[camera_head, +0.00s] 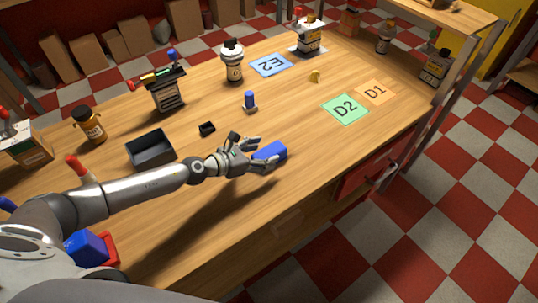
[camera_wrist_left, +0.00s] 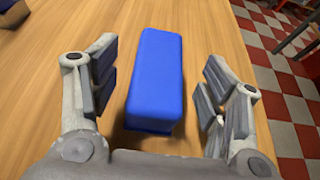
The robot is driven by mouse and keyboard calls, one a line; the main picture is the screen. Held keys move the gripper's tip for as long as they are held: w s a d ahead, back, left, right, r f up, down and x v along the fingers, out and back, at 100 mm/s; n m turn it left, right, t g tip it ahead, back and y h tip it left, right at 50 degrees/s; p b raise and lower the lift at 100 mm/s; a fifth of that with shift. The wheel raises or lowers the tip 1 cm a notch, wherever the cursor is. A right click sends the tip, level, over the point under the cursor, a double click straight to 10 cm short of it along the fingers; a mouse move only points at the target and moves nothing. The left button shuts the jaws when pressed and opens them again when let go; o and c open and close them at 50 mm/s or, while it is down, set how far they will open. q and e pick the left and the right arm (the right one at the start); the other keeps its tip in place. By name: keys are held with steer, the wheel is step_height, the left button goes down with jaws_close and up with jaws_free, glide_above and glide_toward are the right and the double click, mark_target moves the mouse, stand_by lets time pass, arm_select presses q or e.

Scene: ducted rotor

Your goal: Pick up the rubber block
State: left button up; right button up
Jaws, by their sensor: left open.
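The blue rubber block (camera_head: 271,151) lies on the wooden table near its front edge. In the left wrist view the block (camera_wrist_left: 155,80) lies lengthwise between my open fingers. My left gripper (camera_head: 262,154) is open at the block, with a finger on either side of it; the wrist view shows the gripper (camera_wrist_left: 160,88) with gaps between the fingers and the block's sides. Part of the block is hidden by the fingers in the head view. My right gripper is not in view.
A dark open tray (camera_head: 151,150) and a small black piece (camera_head: 207,128) lie left of the gripper. A blue peg (camera_head: 250,101) stands behind it. Green mat D2 (camera_head: 345,108) and orange mat D1 (camera_head: 376,92) lie right. Table between block and mats is clear.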

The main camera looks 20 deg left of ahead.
mark_target(267, 152)
arm_select(q)
steer(key=x, duration=0.3)
steer(key=shift+w+d, duration=0.1)
steer(key=c, duration=1.2)
